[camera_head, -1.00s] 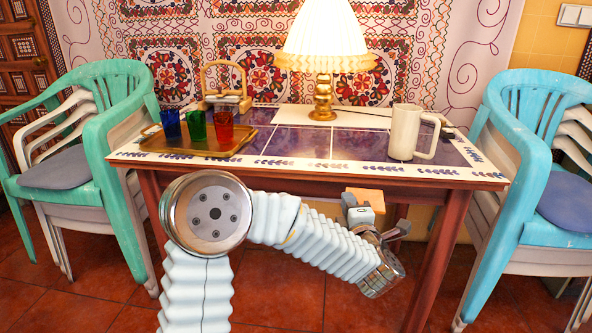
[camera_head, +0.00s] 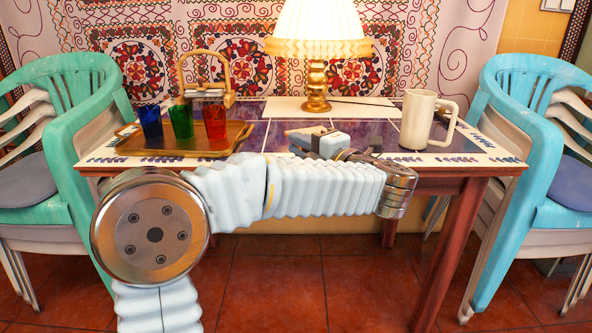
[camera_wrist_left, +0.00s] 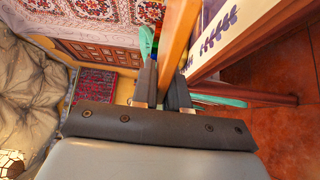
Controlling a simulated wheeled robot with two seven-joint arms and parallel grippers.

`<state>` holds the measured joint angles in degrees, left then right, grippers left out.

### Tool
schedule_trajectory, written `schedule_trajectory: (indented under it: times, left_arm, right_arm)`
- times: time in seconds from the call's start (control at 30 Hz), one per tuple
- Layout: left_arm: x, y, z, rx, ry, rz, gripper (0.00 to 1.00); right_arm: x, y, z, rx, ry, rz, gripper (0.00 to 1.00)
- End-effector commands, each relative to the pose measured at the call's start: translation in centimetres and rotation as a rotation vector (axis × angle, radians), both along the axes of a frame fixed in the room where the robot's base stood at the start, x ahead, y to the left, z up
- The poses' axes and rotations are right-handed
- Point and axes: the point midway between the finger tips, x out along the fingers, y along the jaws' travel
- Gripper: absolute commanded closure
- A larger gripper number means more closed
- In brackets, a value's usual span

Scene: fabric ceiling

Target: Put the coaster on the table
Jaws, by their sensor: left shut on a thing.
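The coaster (camera_head: 304,131) is a thin tan piece. It shows edge-on as an orange-brown strip in the left wrist view (camera_wrist_left: 178,42). My left gripper (camera_head: 306,143) is shut on it, and its dark fingers (camera_wrist_left: 164,88) close on both sides of the strip. The table (camera_head: 460,155) has a white rim with blue leaf patterns and dark blue tiles. In the head view the gripper and coaster overlap the middle of the tabletop; whether the coaster touches it I cannot tell. My right gripper is not in view.
A brown tray (camera_head: 165,147) with blue, green and red cups stands on the table's left. A wooden-handled holder (camera_head: 207,92) is behind it. A brass lamp (camera_head: 316,88) stands at the back and a cream mug (camera_head: 417,120) at right. Stacked chairs flank the table.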

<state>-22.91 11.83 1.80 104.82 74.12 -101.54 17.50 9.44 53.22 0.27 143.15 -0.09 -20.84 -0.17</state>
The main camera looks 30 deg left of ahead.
Motion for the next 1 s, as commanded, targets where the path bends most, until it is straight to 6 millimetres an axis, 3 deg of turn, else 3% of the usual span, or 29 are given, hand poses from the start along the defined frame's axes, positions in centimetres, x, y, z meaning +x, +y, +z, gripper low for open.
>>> schedule_trajectory:
  times: [0.1, 0.4, 0.6, 1.0]
  left_arm:
    - [1.0, 1.1, -2.0, 0.001, 0.004, 0.0, 1.0]
    - [2.6, 2.9, -4.9, 0.002, 0.003, 0.001, 1.0]
    - [2.6, 2.9, -7.7, 0.002, 0.002, -0.002, 1.0]
    - [2.6, 2.9, -8.3, 0.001, 0.0, -0.002, 1.0]
  right_arm:
    - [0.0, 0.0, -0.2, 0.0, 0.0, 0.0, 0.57]
    - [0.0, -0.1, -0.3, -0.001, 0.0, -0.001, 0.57]
    - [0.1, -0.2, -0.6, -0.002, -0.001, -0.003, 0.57]
    - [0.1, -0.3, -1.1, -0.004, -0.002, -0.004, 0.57]
